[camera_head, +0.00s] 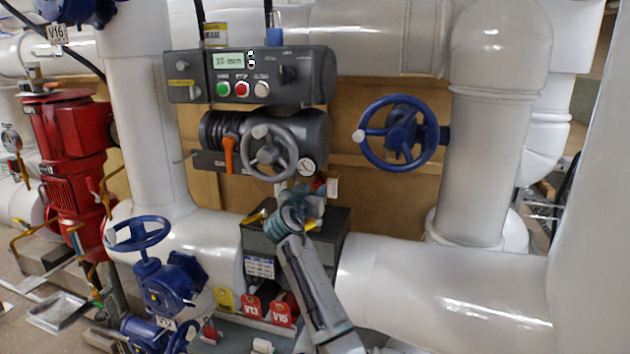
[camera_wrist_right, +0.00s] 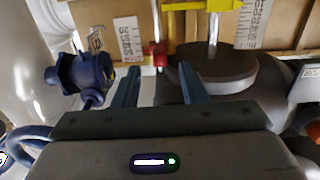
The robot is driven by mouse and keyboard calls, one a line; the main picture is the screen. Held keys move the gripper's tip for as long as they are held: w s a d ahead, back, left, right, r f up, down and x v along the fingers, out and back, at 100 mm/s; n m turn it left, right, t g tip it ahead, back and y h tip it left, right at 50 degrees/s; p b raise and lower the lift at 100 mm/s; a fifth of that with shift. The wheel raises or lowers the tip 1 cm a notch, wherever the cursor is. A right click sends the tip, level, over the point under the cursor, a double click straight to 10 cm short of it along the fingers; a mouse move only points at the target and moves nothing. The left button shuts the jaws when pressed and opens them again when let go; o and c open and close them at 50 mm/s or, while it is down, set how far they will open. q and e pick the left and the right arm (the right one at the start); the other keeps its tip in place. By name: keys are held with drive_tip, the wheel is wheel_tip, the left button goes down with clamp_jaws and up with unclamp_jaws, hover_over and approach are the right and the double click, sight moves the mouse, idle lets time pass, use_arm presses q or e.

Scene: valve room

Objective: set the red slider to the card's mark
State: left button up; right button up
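The red slider (camera_wrist_right: 157,52) shows in the right wrist view on a thin upright metal rod. A white card with a printed scale (camera_wrist_right: 130,39) stands just left of it, and another printed card (camera_wrist_right: 253,24) is at the upper right. I cannot make out which line is the mark. My right gripper (camera_wrist_right: 158,70) is open and empty, its two fingers pointing at the slider, which appears just beyond and between the tips. In the head view the right gripper (camera_head: 303,198) is below the small gauge, largely hiding the slider's place. My left gripper is not in view.
A grey handwheel (camera_head: 271,152) with an orange lever (camera_head: 229,154) is close above left. A blue handwheel (camera_head: 398,133) is to the right. A control box (camera_head: 250,75) hangs above. Tags (camera_head: 282,312) and a blue valve (camera_head: 165,280) are lower left.

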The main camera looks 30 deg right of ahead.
sight(316, 185)
drive_tip(key=shift+p+x, duration=0.45)
drive_tip(key=shift+x, duration=1.3)
clamp_jaws()
